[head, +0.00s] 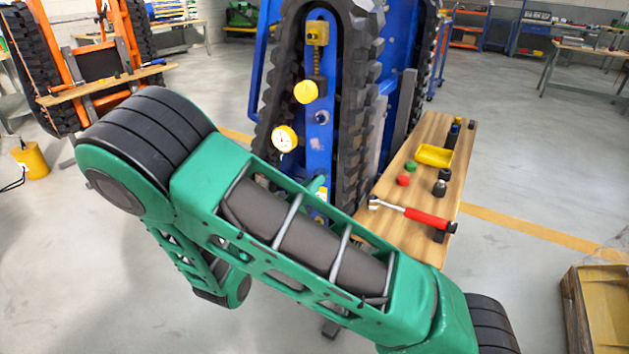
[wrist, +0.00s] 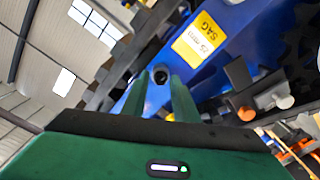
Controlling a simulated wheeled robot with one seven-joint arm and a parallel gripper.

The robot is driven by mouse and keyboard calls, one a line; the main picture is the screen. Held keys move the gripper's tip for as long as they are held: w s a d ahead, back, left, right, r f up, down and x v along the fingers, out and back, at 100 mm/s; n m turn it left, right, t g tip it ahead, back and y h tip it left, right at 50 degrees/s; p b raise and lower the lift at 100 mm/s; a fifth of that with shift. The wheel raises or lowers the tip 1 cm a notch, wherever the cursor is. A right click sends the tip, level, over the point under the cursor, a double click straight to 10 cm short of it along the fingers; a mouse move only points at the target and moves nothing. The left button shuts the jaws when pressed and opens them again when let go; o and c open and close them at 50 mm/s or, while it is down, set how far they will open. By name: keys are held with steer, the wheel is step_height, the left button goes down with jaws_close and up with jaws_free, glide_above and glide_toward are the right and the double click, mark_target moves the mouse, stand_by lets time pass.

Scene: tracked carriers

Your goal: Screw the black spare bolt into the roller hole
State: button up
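My gripper (wrist: 160,77) shows in the wrist view with its two green fingers apart, pointing at the blue frame (wrist: 230,35) of the carrier. A dark round thing (wrist: 160,73) lies between the fingertips. I cannot tell whether it is the black bolt in my grip or a hole in the frame behind. A yellow SAG label (wrist: 200,40) is to its right. In the head view my green arm hides most of the gripper and the lower blue frame (head: 318,130). Black bolt-like parts (head: 439,188) stand on the wooden bench (head: 395,225).
The bench also carries a yellow tray (head: 434,155), red (head: 403,180) and green (head: 411,166) caps and a red-handled wrench (head: 425,217). The black rubber track (head: 352,100) and a dial gauge (head: 284,139) are close to my arm. A wooden crate (head: 572,310) is at lower right.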

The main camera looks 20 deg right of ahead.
steer(key=n, duration=2.3)
stand_by(0.4)
jaws_close()
